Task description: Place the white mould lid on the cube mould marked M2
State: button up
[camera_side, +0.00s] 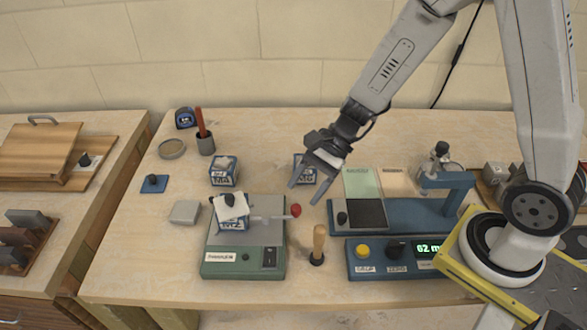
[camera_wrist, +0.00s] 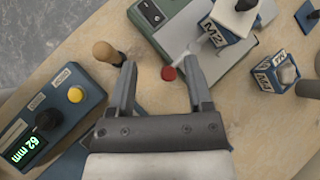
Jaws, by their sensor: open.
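The cube mould marked M2 (camera_side: 232,223) stands on the green-based machine and also shows in the wrist view (camera_wrist: 215,34). The white mould lid (camera_side: 238,207), with a dark knob, lies on top of M2. It looks turned askew to the mould; whether it sits flush I cannot tell. The lid also shows at the top of the wrist view (camera_wrist: 235,18). My gripper (camera_side: 304,195) is open and empty, to the right of M2 and above the table, apart from mould and lid. Its spread fingers show in the wrist view (camera_wrist: 160,65).
The green-based machine (camera_side: 217,269) has a lever with a red knob (camera_side: 296,210) near my fingers. A wooden-handled tool (camera_side: 318,243) stands in front. Other moulds (camera_side: 224,172) (camera_side: 300,165) stand behind. A blue display box (camera_side: 373,270) is at right. Bare table lies at front left.

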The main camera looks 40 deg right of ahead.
jog(key=s+d+r+n+t+h, duration=0.2)
jog(key=s+d+n+h, duration=0.3)
jog(key=d+n+h, duration=0.4)
jog(key=shift+d+n, duration=1.15)
jog(key=shift+n, duration=2.05)
